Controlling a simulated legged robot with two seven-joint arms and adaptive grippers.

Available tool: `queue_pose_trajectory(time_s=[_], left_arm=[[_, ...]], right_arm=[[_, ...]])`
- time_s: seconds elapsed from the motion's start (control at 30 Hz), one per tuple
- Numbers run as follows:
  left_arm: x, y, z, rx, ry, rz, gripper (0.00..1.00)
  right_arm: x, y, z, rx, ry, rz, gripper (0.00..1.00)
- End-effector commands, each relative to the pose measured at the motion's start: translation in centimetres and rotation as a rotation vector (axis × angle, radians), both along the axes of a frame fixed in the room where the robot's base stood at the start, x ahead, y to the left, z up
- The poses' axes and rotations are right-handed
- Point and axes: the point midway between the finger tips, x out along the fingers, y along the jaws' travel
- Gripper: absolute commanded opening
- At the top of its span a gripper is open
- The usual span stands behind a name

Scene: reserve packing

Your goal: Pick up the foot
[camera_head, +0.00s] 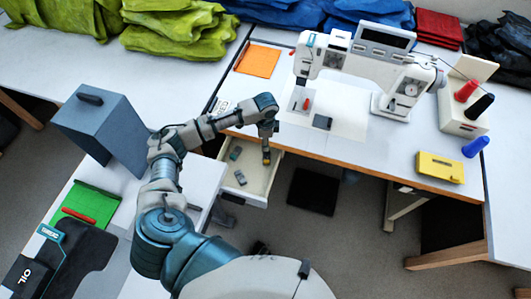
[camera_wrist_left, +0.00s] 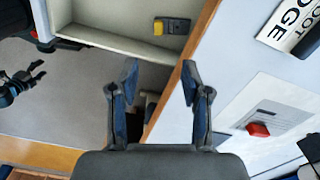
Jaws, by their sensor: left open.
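My left gripper (camera_head: 267,146) hangs over the open drawer near its right side. The left wrist view shows its two fingers apart and empty (camera_wrist_left: 159,78). A small yellow and dark grey piece (camera_wrist_left: 172,26) lies in the drawer, beyond the fingertips. Two small grey-green pieces (camera_head: 240,177) (camera_head: 235,153) lie further left in the drawer in the head view. I cannot tell for certain which piece is the foot. The white drawer (camera_head: 256,197) is pulled out under the table edge. A card (camera_wrist_left: 290,27), partly cut off, shows "OOT" and "DGE".
The sewing machine (camera_head: 352,65) stands on the table behind the drawer. A grey-blue box (camera_head: 105,125) stands at left. A dark claw-like shape (camera_wrist_left: 20,85) shows below.

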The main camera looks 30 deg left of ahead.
Motion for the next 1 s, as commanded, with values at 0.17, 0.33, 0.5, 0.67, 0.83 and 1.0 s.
queue_pose_trajectory(time_s=[0.17,0.33,0.5,0.67,0.83,1.0], left_arm=[[-0.1,0.6,-4.9,-0.007,0.006,0.001,0.47],[0.0,1.4,-9.1,-0.016,0.007,0.001,0.47],[0.0,1.6,-11.2,-0.019,0.004,0.002,0.47],[-0.1,1.0,-12.2,-0.012,0.005,0.000,0.47],[-0.1,0.6,-14.8,-0.004,0.006,-0.001,0.47],[-0.1,0.9,-16.3,-0.008,0.004,0.000,0.47]], right_arm=[[1.3,0.6,0.9,-0.006,-0.007,-0.001,0.62],[2.5,1.2,2.1,-0.014,-0.012,-0.005,0.62],[3.2,1.5,2.9,-0.016,-0.014,-0.006,0.62],[3.5,1.2,3.1,-0.010,-0.017,-0.006,0.62],[4.5,1.0,4.0,-0.002,-0.023,-0.008,0.62],[4.9,1.2,4.8,-0.004,-0.025,-0.009,0.62]])
